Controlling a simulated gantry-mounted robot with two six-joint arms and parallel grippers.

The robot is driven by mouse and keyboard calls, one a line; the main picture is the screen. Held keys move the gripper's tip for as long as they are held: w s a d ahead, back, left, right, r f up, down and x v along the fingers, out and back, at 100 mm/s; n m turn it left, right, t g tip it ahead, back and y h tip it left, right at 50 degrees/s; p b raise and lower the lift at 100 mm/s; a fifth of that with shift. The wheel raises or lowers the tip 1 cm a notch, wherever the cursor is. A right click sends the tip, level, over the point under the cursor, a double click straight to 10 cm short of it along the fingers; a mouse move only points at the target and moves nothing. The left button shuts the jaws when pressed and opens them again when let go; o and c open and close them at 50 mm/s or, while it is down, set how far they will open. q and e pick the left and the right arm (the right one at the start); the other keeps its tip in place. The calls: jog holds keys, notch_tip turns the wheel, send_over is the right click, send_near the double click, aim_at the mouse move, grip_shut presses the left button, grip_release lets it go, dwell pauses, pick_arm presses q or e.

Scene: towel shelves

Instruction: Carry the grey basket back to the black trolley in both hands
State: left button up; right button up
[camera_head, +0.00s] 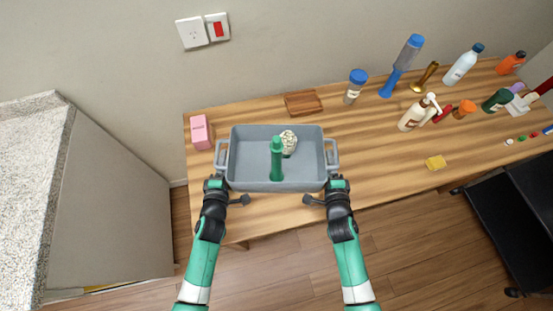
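The grey basket (250,184) is over the left part of the wooden table, upright, with a handle at each end. A green bottle (277,165) stands in it, with a whitish patterned item (289,141) behind. My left gripper (219,178) is at the near end of the left handle, and my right gripper (334,178) is at the near end of the right handle. Their fingers are too small and hidden to show whether they are closed on the handles. I cannot tell whether the basket rests on the table. The black trolley (482,216) is at the lower right, partly cut off.
The wooden table (380,165) has a pink box (200,131) left of the basket and a brown wooden tray (302,103) behind it. A speckled counter (28,170) is at far left. Floor is clear in front.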

pick_arm(q)
jog(key=shift+d, duration=0.45)
pick_arm(e)
jog(key=shift+a, duration=0.45)
pick_arm(q)
jog(key=shift+r, duration=0.1)
pick_arm(e)
jog(key=shift+r, duration=0.1)
